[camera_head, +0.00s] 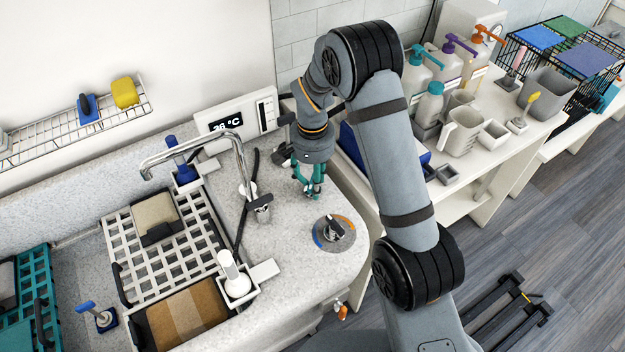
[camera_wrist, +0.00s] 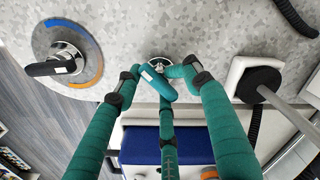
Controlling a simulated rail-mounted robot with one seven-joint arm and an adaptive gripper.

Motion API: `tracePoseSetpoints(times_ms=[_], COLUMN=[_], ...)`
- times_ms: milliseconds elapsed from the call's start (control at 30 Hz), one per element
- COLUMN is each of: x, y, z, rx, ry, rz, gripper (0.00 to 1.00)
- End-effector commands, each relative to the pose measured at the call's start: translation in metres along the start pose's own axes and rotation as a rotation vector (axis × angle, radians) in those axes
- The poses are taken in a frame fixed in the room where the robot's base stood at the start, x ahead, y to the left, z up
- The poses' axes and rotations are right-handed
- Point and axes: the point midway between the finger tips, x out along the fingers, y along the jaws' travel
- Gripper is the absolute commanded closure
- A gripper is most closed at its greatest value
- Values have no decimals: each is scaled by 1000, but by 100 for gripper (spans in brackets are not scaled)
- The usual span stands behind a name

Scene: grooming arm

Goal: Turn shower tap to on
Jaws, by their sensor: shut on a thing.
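My gripper (camera_head: 313,190) has teal fingers and reaches down to the grey speckled counter, behind the round dial. In the wrist view the fingers (camera_wrist: 160,75) are closed around a small fitting that I take for the shower tap (camera_wrist: 158,62). Its round silver base shows between the fingertips. The round dial (camera_head: 334,233) has a blue and orange ring and a black lever. It also shows left of the fingers in the wrist view (camera_wrist: 67,58) and is apart from them.
A chrome spout (camera_head: 240,155) rises from the counter (camera_head: 285,265) left of my gripper. A display (camera_head: 228,122) reading about 38 °C stands behind it. A white grate (camera_head: 135,275) lies in the basin at left. Bottles and jugs (camera_head: 462,135) stand on the right-hand shelf.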

Motion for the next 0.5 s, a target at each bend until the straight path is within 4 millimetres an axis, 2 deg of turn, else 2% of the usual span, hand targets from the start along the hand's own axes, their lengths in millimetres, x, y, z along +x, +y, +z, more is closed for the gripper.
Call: tracePoseSetpoints(times_ms=[200,500], x=[4,4], y=[4,4], z=[5,5], rx=[-193,-223], ry=[-15,-15], rz=[9,9], gripper=[100,100])
